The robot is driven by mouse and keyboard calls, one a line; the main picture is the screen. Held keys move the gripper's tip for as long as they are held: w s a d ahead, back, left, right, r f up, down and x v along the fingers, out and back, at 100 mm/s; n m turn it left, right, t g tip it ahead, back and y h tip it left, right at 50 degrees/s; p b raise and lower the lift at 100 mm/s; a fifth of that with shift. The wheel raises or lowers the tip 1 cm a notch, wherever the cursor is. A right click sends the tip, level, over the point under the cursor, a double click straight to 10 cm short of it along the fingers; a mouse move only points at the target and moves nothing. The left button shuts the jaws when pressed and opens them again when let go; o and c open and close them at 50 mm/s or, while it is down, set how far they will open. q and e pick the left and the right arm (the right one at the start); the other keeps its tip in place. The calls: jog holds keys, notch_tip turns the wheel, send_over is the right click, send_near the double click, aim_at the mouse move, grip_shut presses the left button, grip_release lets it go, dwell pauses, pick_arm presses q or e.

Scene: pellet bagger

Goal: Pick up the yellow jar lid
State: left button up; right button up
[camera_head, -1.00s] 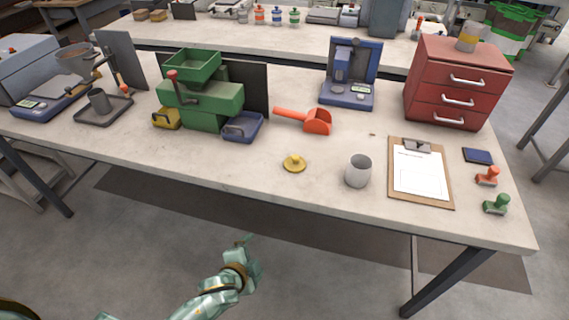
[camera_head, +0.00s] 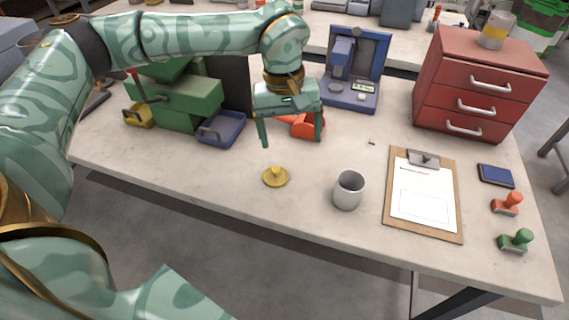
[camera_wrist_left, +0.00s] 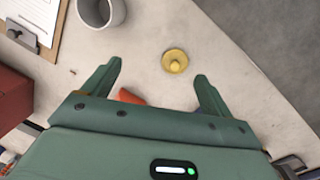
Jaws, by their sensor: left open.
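The yellow jar lid (camera_head: 276,177) lies flat on the workbench, its round knob facing up. It also shows in the left wrist view (camera_wrist_left: 175,61), beyond the fingertips and between their lines. My left gripper (camera_head: 292,142) is open and empty, with its fingers pointing down over the bench. In the head view it is above and slightly right of the lid, apart from it. In the wrist view the two fingers (camera_wrist_left: 158,70) are wide apart. My right gripper is in neither view.
A grey cup (camera_head: 348,190) stands right of the lid, beside a clipboard (camera_head: 451,225). An orange scoop (camera_head: 308,128) lies partly hidden behind my left gripper. A green machine (camera_head: 188,102) with a blue tray (camera_head: 222,129) stands left. The bench around the lid is clear.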

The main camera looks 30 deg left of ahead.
pick_arm(q)
jog(key=a+y, duration=0.1)
jog(key=a, duration=0.3)
jog(key=b, duration=0.4)
send_over(275, 168)
jog(key=f, duration=0.8)
jog(key=shift+d+f, duration=0.3)
jog(key=shift+f, duration=0.55)
jog(key=f, duration=0.1)
jog(key=f+b, duration=0.1)
jog(key=f, duration=0.1)
jog(key=f+b, duration=0.1)
jog(key=f, duration=0.1)
jog(key=shift+a+f, duration=0.15)
jog(key=shift+a, duration=0.15)
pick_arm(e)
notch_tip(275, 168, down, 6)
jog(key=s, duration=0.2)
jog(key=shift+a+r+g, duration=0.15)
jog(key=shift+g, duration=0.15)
pick_arm(q)
jog(key=c, duration=1)
